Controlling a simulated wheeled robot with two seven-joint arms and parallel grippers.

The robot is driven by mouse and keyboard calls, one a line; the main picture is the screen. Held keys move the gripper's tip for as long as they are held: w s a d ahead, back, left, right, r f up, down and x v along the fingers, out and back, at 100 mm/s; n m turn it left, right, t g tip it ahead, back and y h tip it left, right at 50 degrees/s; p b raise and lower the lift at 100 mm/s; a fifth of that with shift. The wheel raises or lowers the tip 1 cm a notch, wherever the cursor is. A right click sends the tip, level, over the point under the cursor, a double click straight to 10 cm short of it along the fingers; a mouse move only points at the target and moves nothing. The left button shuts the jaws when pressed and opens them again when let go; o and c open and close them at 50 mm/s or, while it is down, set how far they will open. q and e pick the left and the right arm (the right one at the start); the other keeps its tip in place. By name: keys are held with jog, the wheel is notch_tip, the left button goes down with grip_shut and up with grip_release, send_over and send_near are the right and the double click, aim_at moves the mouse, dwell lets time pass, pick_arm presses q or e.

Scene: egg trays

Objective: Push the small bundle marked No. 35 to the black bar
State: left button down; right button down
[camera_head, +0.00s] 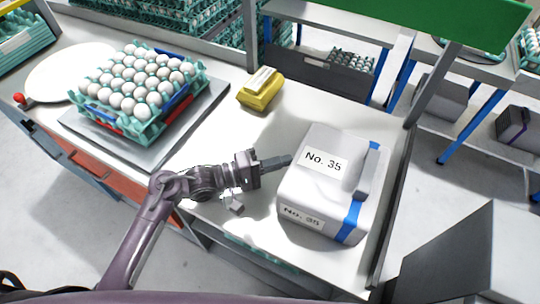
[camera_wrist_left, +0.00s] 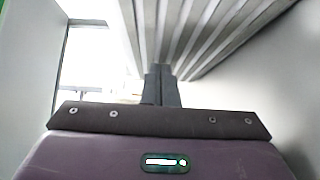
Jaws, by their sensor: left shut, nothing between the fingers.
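The bundle marked No. 35 (camera_head: 318,185) is a grey, rounded block with a blue band and white labels. It sits on the right part of the white table. A black bar (camera_head: 392,215) runs along the table's right edge, with a narrow gap between it and the bundle. My left gripper (camera_head: 287,161) is shut and empty, its tips at the bundle's upper left side; I cannot tell whether they touch. In the left wrist view the shut fingers (camera_wrist_left: 161,86) point at a ridged grey surface. My right gripper is not in view.
A teal tray of white eggs (camera_head: 150,133) stands on a grey plate (camera_head: 205,115) at the left. A yellow pack (camera_head: 260,92) lies at the back middle. A small pale object (camera_head: 235,203) is below my left gripper. The table between the yellow pack and the bundle is clear.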

aim_at(297, 169)
pick_arm(q)
jog(key=shift+d, duration=0.1)
jog(key=d+p, duration=0.1)
jog(key=s+d+p, duration=0.1)
jog(key=d+p, duration=0.1)
jog(key=shift+s+d+r+p, duration=0.15)
jog(key=shift+s+d+p, duration=0.1)
jog(key=shift+d+p, duration=0.1)
jog(key=shift+s+d, duration=0.1)
jog(key=shift+d, duration=0.05)
jog(key=shift+f, duration=0.2)
